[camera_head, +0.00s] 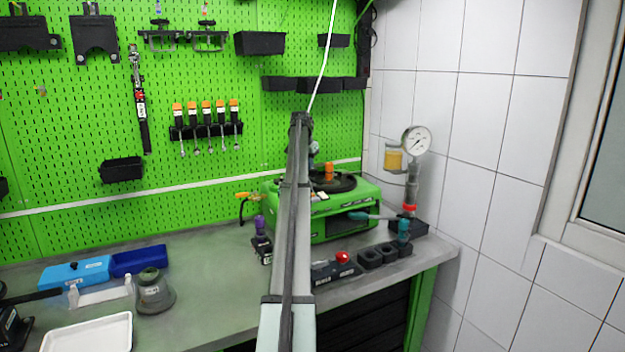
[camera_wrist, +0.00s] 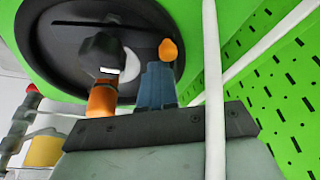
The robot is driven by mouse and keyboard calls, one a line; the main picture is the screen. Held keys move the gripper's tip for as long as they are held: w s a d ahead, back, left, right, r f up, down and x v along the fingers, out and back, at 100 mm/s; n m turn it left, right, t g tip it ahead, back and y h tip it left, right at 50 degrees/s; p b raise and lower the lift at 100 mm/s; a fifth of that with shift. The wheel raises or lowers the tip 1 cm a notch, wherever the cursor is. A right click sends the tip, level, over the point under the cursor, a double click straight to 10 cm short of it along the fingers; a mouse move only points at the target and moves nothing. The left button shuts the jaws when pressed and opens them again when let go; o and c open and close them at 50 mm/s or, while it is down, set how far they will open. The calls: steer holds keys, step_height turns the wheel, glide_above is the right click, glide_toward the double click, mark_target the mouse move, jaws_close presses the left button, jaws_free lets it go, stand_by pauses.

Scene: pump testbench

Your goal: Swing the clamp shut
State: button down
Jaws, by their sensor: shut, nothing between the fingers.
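The green pump bench (camera_head: 345,228) stands at the back right of the worktop, with a round black plate (camera_head: 345,184) on top. An upright orange piece (camera_head: 329,171), which looks like the clamp's handle, stands at the plate. In the wrist view, the orange piece (camera_wrist: 102,98) is beside a black knob (camera_wrist: 102,57), left of my gripper (camera_wrist: 160,68). My gripper is shut and empty, in front of the black plate (camera_wrist: 60,55). A small orange tip (camera_wrist: 168,48) shows just past the fingertips; contact cannot be told. My arm hides part of the bench in the head view.
A thin white line runs past my wrist.

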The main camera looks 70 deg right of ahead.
steer(key=shift+w+a, duration=0.75)
steer(key=shift+w, duration=0.1)
steer(key=shift+a, duration=0.15)
steer(key=shift+w+a, duration=0.25)
steer(key=shift+a, duration=0.2)
steer(key=shift+w+a, duration=0.2)
steer(key=shift+a, duration=0.25)
steer(key=shift+a, duration=0.1)
